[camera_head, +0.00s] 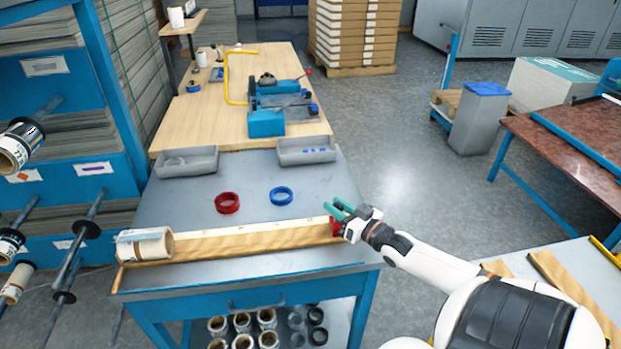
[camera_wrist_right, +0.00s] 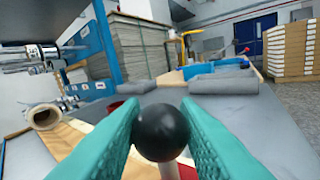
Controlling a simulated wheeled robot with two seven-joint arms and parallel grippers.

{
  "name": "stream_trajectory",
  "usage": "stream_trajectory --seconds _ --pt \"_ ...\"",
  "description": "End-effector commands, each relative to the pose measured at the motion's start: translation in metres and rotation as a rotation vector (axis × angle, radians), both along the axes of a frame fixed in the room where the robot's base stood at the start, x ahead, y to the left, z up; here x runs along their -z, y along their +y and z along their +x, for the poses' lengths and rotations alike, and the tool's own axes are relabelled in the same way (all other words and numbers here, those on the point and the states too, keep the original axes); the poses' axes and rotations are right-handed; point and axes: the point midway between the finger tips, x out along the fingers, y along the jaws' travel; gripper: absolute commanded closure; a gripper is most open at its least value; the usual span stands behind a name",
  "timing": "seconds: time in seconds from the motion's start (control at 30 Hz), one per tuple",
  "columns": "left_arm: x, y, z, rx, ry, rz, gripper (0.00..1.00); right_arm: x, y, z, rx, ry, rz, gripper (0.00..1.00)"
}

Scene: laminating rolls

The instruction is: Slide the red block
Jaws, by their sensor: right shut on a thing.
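The red block (camera_head: 335,229) sits at the right end of a long wooden rail (camera_head: 250,240) on the grey table. A strip of it shows low in the right wrist view (camera_wrist_right: 187,172). My right gripper (camera_head: 340,209) is just above the block. In the right wrist view its teal fingers are shut on a black ball knob (camera_wrist_right: 160,132) on a pale stem, which rises from the block. The gripper hides the knob in the head view. A roll with a cardboard core (camera_head: 150,246) lies at the rail's left end. My left gripper is not in view.
A red ring (camera_head: 228,203) and a blue ring (camera_head: 281,196) lie behind the rail. Two grey trays (camera_head: 187,162) (camera_head: 306,151) stand farther back, before a blue device (camera_head: 266,122) on the wooden table. Blue shelving (camera_head: 70,77) stands at the left.

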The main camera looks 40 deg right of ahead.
Motion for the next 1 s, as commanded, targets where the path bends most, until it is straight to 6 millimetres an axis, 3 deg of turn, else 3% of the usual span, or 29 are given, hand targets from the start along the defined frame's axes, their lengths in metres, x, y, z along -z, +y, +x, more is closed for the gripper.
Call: stream_trajectory --seconds 0.23,0.63,0.67,0.77,1.0 --pt "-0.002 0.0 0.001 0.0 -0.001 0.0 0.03 0.001 -0.019 -0.013 0.002 0.002 0.0 1.0" --pt "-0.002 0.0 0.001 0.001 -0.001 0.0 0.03 0.002 -0.021 -0.015 0.003 0.003 0.001 1.0" --pt "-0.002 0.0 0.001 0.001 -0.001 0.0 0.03 0.002 -0.021 -0.015 0.003 0.003 0.001 0.68" --pt "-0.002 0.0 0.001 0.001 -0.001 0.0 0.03 0.002 -0.021 -0.015 0.003 0.003 0.001 0.52" --pt "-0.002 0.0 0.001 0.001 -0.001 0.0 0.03 0.001 -0.021 -0.014 0.002 0.001 0.001 0.51"
